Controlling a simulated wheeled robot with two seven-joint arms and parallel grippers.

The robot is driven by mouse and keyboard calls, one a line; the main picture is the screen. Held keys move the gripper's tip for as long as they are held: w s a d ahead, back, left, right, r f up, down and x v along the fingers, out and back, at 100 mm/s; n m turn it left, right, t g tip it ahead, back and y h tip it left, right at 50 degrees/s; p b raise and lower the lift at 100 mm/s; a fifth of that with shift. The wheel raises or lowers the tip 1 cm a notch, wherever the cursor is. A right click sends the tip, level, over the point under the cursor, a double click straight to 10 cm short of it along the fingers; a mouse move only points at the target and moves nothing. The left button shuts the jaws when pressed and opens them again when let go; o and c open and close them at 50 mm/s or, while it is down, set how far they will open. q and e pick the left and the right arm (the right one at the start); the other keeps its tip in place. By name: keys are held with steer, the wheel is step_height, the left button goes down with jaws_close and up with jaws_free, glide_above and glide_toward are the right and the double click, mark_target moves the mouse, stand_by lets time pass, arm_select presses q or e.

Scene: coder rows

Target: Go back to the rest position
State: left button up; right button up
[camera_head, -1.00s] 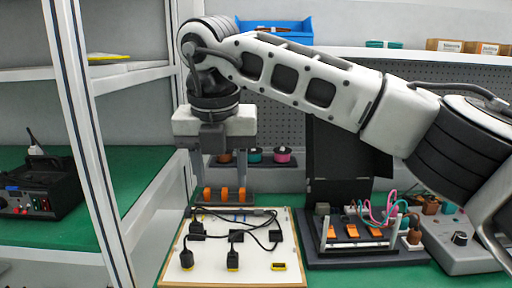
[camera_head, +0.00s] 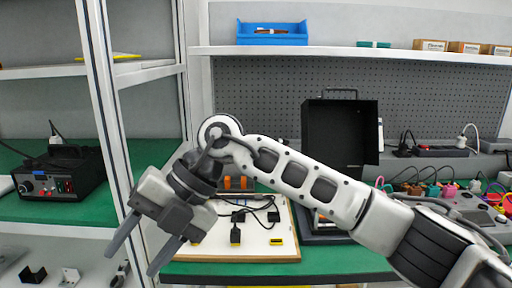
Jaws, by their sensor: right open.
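My right gripper (camera_head: 133,256) hangs at the lower left in the head view, in front of the shelf post and left of the white board. Its two grey fingers point down and to the left and stand apart. Nothing is between them. My right arm comes in from the lower right and crosses in front of the bench, hiding part of the board and of the test fixture. My left gripper is not in view.
The white board (camera_head: 265,247) with black cables lies on the green bench. A black open case (camera_head: 340,130) stands behind it. A shelf post (camera_head: 108,110) rises close to my gripper. A black power unit (camera_head: 62,174) sits on the left shelf. A blue bin (camera_head: 272,38) stands on the upper shelf.

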step_height(320, 180, up, 5)
steer(key=s+m+g+y, duration=0.25)
steer(key=m+y, duration=0.25)
steer(key=y, duration=0.8)
steer(key=w+d+f+m+t+h, duration=0.4)
steer(key=d+m+t, duration=0.3)
steer(key=m+t, duration=0.5)
steer(key=w+d+f+m+t+h, duration=0.1)
steer(key=w+d+f+m+t, duration=0.4)
steer(key=m+t, duration=0.65)
steer(key=s+d+f+m+g+h+p, duration=0.1)
steer(key=s+d+f+m+h, duration=0.25)
steer(key=d+f+h, duration=0.35)
steer(key=s+d+f+m+h, duration=0.25)
steer(key=d+f+m, duration=0.2)
steer(key=f, duration=0.45)
steer(key=s+d+f+g+h, duration=0.2)
steer(key=s+d+f+g, duration=0.3)
steer(key=s+f, duration=0.5)
steer(key=shift+d+m+h, duration=0.35)
steer(key=shift+d+m, duration=0.1)
steer(key=shift+d, duration=0.15)
